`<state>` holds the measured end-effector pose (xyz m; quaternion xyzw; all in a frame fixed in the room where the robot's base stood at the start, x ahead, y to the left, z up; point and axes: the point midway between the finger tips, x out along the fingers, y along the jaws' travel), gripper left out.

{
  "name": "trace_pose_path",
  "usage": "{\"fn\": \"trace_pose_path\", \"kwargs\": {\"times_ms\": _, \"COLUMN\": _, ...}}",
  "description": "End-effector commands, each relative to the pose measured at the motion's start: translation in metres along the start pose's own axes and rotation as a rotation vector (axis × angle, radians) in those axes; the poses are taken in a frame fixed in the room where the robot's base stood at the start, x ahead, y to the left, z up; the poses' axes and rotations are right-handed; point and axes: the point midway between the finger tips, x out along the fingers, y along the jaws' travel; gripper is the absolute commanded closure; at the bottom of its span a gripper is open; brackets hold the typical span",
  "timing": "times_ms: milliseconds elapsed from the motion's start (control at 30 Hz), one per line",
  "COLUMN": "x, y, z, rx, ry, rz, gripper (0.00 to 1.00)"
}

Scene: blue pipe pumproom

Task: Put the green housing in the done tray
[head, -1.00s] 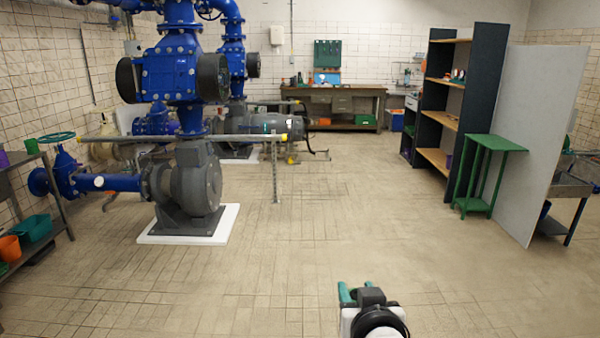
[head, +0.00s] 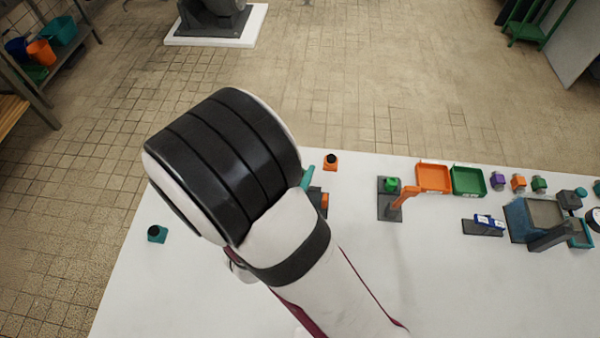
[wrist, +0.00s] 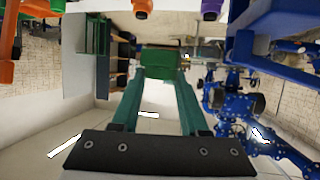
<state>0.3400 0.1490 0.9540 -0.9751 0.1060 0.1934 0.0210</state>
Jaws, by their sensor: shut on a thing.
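In the wrist view my gripper (wrist: 160,76) has its two green fingers shut on a green block, the green housing (wrist: 160,61). In the head view my forearm and wrist cover the held housing and most of the gripper. A green tray (head: 484,191) and an orange tray (head: 448,189) stand side by side at the far edge of the white table. I cannot read which is the done tray. My wrist is left of both trays.
A grey fixture (head: 384,211) with a green piece (head: 391,184) and an orange arm stands before the trays. Purple (head: 498,181), orange (head: 518,182) and green (head: 539,184) parts sit right of them. Blue-and-white pieces (head: 488,221) lie nearer. The table's front middle is clear.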

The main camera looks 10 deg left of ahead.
Motion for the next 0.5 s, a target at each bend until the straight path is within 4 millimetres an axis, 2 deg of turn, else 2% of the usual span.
{"fn": "trace_pose_path", "kwargs": {"times_ms": 167, "x": 0.001, "y": 0.0, "z": 0.002, "rx": -0.001, "ry": 0.0, "rz": 0.0, "gripper": 1.0}}
{"fn": "trace_pose_path", "kwargs": {"times_ms": 500, "x": 0.029, "y": 0.001, "z": 0.069, "rx": -0.007, "ry": -0.003, "rz": 0.001, "gripper": 1.0}}
